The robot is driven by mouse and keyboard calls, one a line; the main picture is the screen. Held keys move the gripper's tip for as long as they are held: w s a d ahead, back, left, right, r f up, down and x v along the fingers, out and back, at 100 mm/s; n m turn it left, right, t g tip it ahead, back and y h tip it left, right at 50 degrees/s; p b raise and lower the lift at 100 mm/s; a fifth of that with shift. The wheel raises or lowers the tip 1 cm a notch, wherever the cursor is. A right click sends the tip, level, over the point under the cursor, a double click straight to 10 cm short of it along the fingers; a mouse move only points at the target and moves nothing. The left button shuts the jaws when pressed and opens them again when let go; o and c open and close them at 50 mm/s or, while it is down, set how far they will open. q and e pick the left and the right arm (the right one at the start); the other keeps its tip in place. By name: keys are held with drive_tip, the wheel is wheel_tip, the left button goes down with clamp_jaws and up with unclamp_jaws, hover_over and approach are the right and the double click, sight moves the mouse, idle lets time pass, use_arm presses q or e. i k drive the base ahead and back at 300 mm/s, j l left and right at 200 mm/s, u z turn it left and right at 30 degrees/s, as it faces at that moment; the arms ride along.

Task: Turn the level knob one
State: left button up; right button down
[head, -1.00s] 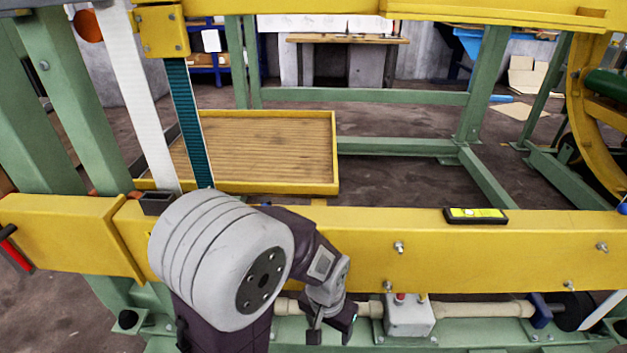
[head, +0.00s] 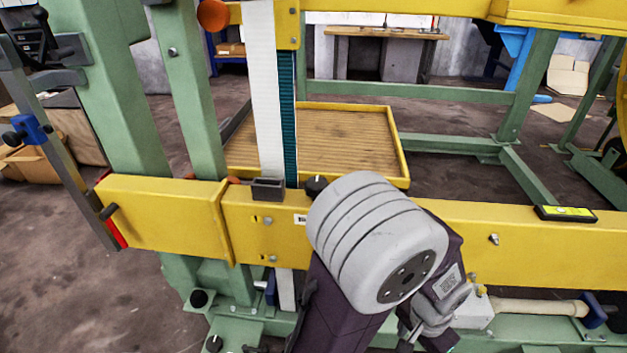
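A small black knob (head: 316,184) with a white mark stands on top of the yellow beam, partly hidden by my arm. A second black knob with a white mark (head: 214,343) is low on the green base, and a plain black one (head: 199,299) is above it. I cannot tell which is level knob one. One arm, apparently my left, rises from the bottom and bends right. Its gripper (head: 422,333) is low, in front of the beam and away from these knobs. Its tips are near the bottom edge and unclear. My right gripper is not in view.
The yellow beam (head: 160,220) crosses the view. A spirit level (head: 566,213) lies on it at right. A white strip (head: 265,100) and a green post (head: 190,90) stand at left. A wooden tray (head: 402,160) is behind. A grey box (head: 472,312) is beside the gripper.

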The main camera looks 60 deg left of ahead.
sight(315, 185)
drive_tip(key=k+j+u, duration=0.1)
drive_tip(key=u, duration=0.35)
drive_tip(key=k+j+u, duration=0.25)
drive_tip(key=u, duration=0.25)
